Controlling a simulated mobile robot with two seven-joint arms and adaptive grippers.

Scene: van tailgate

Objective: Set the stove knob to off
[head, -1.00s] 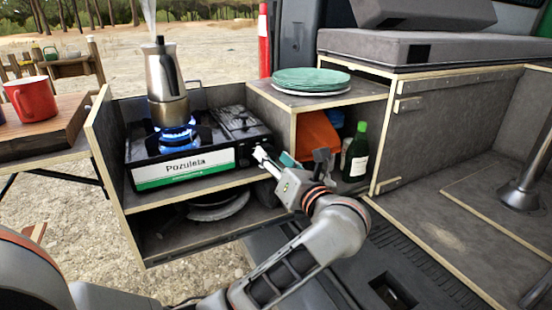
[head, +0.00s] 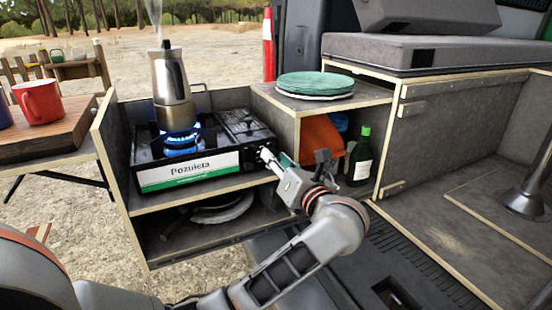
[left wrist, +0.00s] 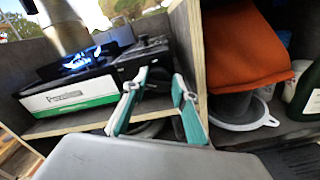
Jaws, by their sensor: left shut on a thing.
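The black camping stove (head: 200,172) with the white and green label sits on the cabinet's upper shelf, and it also shows in the left wrist view (left wrist: 70,97). Its burner shows a blue flame (head: 181,143) under a steaming metal moka pot (head: 172,85). My left gripper (head: 266,154) is at the right end of the stove's front, shut on the stove knob. Its fingers hide most of the knob, so I cannot read its setting. In the left wrist view, the two teal-edged fingers (left wrist: 159,88) reach to the stove's front right. My right gripper is out of view.
The cabinet divider (left wrist: 188,55) stands just right of my left gripper. Beyond it are an orange item (head: 320,137) and a green bottle (head: 359,158). Green plates (head: 314,82) lie on top. A red mug (head: 39,102) stands on a wooden board at left.

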